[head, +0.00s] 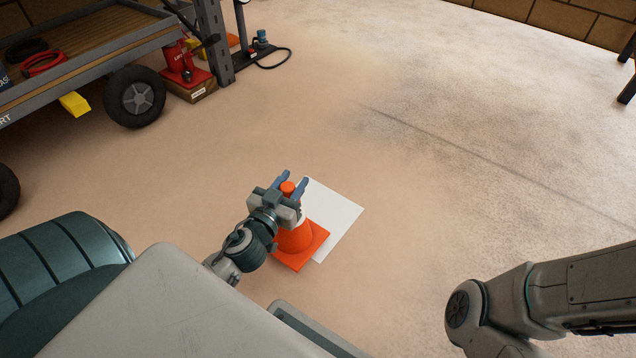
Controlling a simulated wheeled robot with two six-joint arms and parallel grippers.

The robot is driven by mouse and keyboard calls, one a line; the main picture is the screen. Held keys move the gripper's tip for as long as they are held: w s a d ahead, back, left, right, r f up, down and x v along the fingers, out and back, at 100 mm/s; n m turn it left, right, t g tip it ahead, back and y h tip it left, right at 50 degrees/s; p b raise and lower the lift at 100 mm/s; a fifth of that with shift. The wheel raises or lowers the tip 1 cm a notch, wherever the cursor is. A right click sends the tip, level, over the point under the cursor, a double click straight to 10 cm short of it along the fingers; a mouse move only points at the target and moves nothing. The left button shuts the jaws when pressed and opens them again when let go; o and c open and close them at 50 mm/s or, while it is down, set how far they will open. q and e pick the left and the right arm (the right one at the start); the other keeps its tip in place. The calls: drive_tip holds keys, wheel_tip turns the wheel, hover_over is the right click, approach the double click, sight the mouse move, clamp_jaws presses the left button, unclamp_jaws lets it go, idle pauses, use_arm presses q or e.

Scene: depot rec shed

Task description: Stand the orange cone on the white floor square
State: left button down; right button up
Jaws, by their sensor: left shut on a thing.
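The orange cone (297,237) with a square orange base shows in the head view, upright as far as I can see. My left gripper (289,185) is shut on the cone near its top. The white floor square (336,213) lies flat on the floor, to the right of and behind the cone. The cone's base overlaps the square's near left part in the picture; I cannot tell whether the base touches the floor or hangs above it. My right arm comes in from the lower right, but its gripper is out of view.
A wheeled cart (75,70) stands at the upper left, with a red jack (181,62) on a box beside a grey post (214,40). A small blue item (261,40) with a black cable lies behind it. The floor right of the square is clear.

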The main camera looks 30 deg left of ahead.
use_arm(q)
drive_tip(key=w+d+f+b, duration=0.1)
drive_tip(key=w+f+b, duration=0.2)
drive_tip(key=w, duration=1.2)
drive_tip(key=shift+w+f, duration=0.2)
drive_tip(key=shift+f, duration=0.65)
drive_tip(key=shift+d, duration=0.1)
drive_tip(key=shift+f, duration=0.1)
drive_tip(key=c, duration=0.9)
unclamp_jaws()
drive_tip(key=shift+s, duration=0.15)
drive_tip(key=s, duration=0.4)
drive_tip(key=s+d, duration=0.1)
drive_tip(key=s, duration=0.6)
drive_tip(key=shift+s+d, duration=0.2)
drive_tip(key=shift+s, duration=0.15)
